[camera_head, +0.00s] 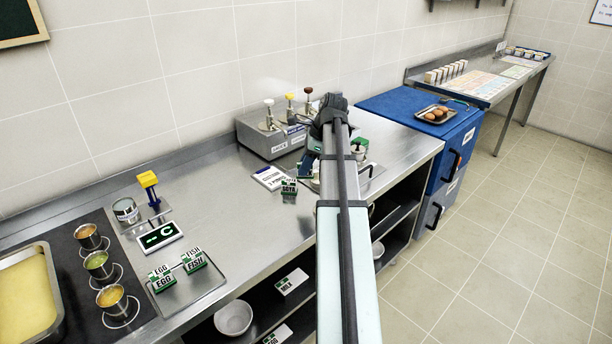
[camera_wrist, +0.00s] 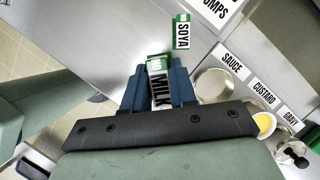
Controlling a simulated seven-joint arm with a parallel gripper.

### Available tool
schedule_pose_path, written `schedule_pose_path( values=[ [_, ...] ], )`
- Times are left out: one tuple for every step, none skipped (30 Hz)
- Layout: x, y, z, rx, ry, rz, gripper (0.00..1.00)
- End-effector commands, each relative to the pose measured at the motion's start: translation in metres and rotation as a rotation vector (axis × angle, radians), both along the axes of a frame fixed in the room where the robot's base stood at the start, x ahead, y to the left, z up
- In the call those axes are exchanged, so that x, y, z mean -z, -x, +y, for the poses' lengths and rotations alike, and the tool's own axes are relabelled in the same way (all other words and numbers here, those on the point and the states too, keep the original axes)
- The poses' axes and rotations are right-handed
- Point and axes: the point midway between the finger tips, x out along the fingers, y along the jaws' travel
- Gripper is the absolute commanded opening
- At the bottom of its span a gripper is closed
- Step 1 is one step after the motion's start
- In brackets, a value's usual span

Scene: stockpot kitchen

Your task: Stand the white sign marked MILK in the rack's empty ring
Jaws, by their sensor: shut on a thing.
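My gripper (camera_wrist: 158,78) has its blue fingers shut on the white MILK sign (camera_wrist: 159,92), which has a green top. In the head view my arm hides the sign, and the blue fingers (camera_head: 309,163) show over the counter's far part. A SOYA sign (camera_head: 289,189) stands on the counter near my gripper; it also shows in the wrist view (camera_wrist: 181,32), apart from the fingers. EGG (camera_head: 163,279) and FISH (camera_head: 193,261) signs stand on a metal tray-like base (camera_head: 198,291) at the lower left. I cannot clearly make out an empty ring.
A steel pump station (camera_head: 268,140) stands by the wall, with a white card (camera_head: 270,178) in front. A "C" display (camera_head: 160,236) and several small cups stand at left. White boxes, one marked MILK (camera_head: 291,281), lie on the lower shelf. The counter's middle is clear.

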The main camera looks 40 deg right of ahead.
Motion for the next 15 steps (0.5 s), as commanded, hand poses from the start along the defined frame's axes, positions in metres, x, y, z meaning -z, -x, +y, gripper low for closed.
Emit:
schedule_pose_path(
  values=[
    [-0.004,-0.002,-0.005,0.015,0.001,0.001,0.0],
    [-0.006,-0.004,-0.009,0.031,0.001,0.001,0.0],
    [-0.008,-0.007,-0.017,0.062,0.002,0.001,0.0],
    [-0.01,-0.009,-0.024,0.089,0.003,0.001,0.0],
    [-0.011,-0.012,-0.031,0.121,0.003,0.003,0.0],
    [-0.013,-0.015,-0.042,0.166,0.003,0.002,0.0],
    [-0.014,-0.017,-0.05,0.2,0.003,0.004,0.0],
    [-0.014,-0.019,-0.057,0.232,0.003,0.004,0.0],
    [-0.015,-0.022,-0.066,0.274,0.003,0.004,0.0],
    [-0.016,-0.024,-0.072,0.302,0.003,0.004,0.0],
    [-0.016,-0.025,-0.078,0.328,0.003,0.003,0.0],
    [-0.016,-0.026,-0.085,0.359,0.002,0.002,0.0],
    [-0.017,-0.027,-0.089,0.378,0.001,0.002,0.0],
    [-0.016,-0.028,-0.092,0.394,0.001,0.002,0.0],
    [-0.015,-0.028,-0.096,0.41,0.0,0.001,0.0]
  ],
)
